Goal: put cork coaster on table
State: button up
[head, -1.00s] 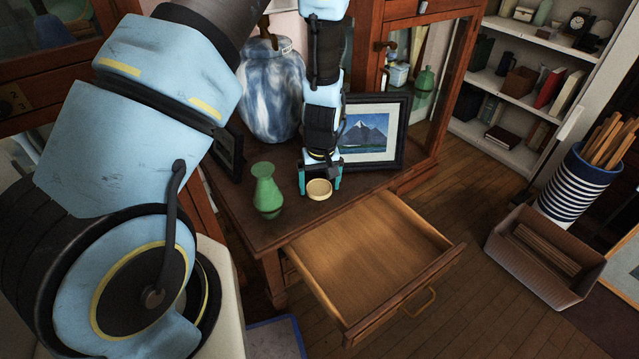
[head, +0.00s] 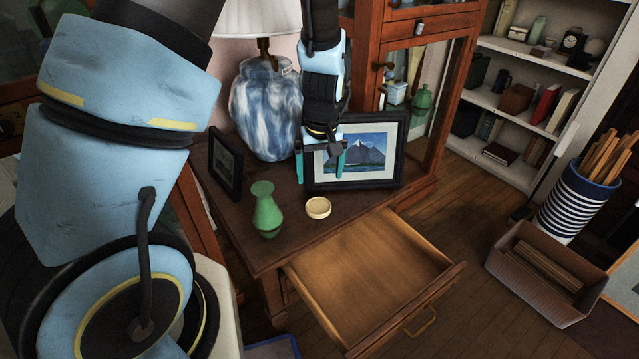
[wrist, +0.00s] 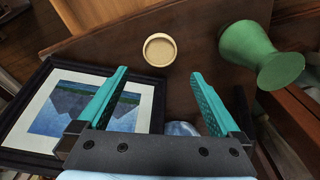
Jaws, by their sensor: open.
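The cork coaster (head: 318,207), a small round pale piece with a raised rim, lies on the dark wooden table (head: 290,240), just behind the open drawer. It also shows in the wrist view (wrist: 160,50), beyond my fingertips and apart from them. My gripper (head: 321,165) is open and empty, above the table and in front of the framed mountain picture. Its two teal fingers (wrist: 158,95) are spread wide in the wrist view.
A green vase (head: 266,212) stands left of the coaster. A framed mountain picture (head: 400,180), a blue and white lamp (head: 265,110) and a small dark frame (head: 225,163) stand behind. The open drawer (head: 370,270) is empty and juts out in front.

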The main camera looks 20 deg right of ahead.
jog(key=shift+s+r, duration=0.1)
jog(key=shift+r, duration=0.3)
jog(key=s+a+r, duration=0.1)
jog(key=a+r, duration=0.5)
jog(key=a, duration=0.7)
jog(key=s+a+r, duration=0.2)
jog(key=a+r, duration=0.4)
jog(key=a, duration=0.7)
jog(key=shift+s, duration=0.2)
jog(key=shift+r, duration=0.15)
